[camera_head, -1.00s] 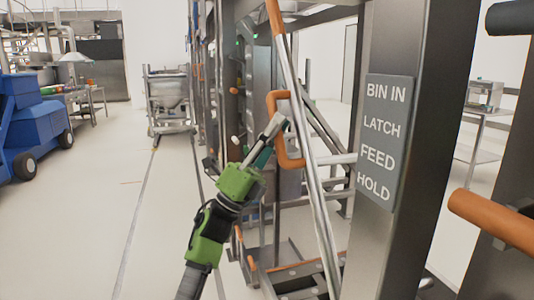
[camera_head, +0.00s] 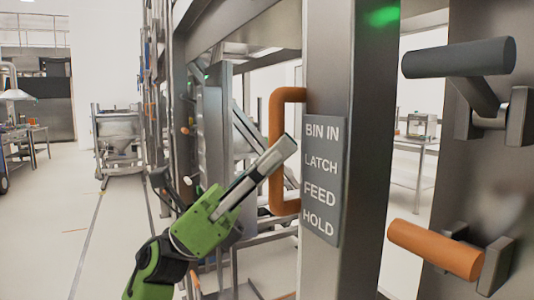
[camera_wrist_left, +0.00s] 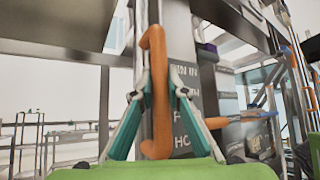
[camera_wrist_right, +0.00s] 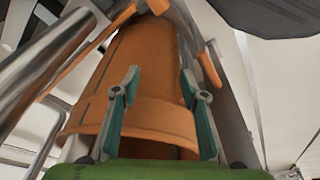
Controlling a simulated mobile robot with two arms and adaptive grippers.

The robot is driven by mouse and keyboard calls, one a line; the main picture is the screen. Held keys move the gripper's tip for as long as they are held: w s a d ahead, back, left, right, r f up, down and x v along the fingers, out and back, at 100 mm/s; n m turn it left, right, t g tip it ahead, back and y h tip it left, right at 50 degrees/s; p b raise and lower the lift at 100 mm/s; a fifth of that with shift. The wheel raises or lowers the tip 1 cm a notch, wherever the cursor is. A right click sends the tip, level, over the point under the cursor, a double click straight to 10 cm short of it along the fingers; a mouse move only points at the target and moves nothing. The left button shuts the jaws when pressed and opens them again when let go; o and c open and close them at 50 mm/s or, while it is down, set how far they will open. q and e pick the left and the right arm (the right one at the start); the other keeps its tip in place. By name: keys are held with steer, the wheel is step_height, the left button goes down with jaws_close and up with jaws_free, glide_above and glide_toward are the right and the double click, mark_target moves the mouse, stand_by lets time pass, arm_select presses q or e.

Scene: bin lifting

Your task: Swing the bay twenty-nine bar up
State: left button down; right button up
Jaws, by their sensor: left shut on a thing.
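An orange D-shaped handle (camera_head: 276,115) stands upright on the post beside the sign. My left gripper (camera_head: 286,148) reaches it from lower left. In the left wrist view the handle (camera_wrist_left: 158,95) runs upright between the fingers, and the gripper is shut on it. The head view shows no long bar crossing in front of the post, and I read no bay number. My right gripper (camera_wrist_right: 160,85) shows only in its wrist view, open, with a large orange cylindrical body (camera_wrist_right: 150,65) behind its fingers; I cannot tell whether they touch.
A grey sign (camera_head: 324,180) reads BIN IN, LATCH, FEED, HOLD. A dark lever (camera_head: 460,58) and an orange lever (camera_head: 436,248) project at right. A green light (camera_head: 383,16) glows on the post. A wheeled bin (camera_head: 118,135) stands back left, with open floor nearby.

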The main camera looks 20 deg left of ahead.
arm_select(q)
steer(key=shift+s+d+f+m, duration=0.2)
steer(key=shift+d+m, duration=0.1)
steer(key=c, duration=2)
jaws_free()
steer(key=shift+o, duration=0.2)
steer(key=shift+s+r, duration=0.1)
steer(key=shift+a, duration=0.1)
steer(key=shift+a+f, duration=0.25)
steer(key=v, duration=1.1)
steer(key=shift+a, duration=0.1)
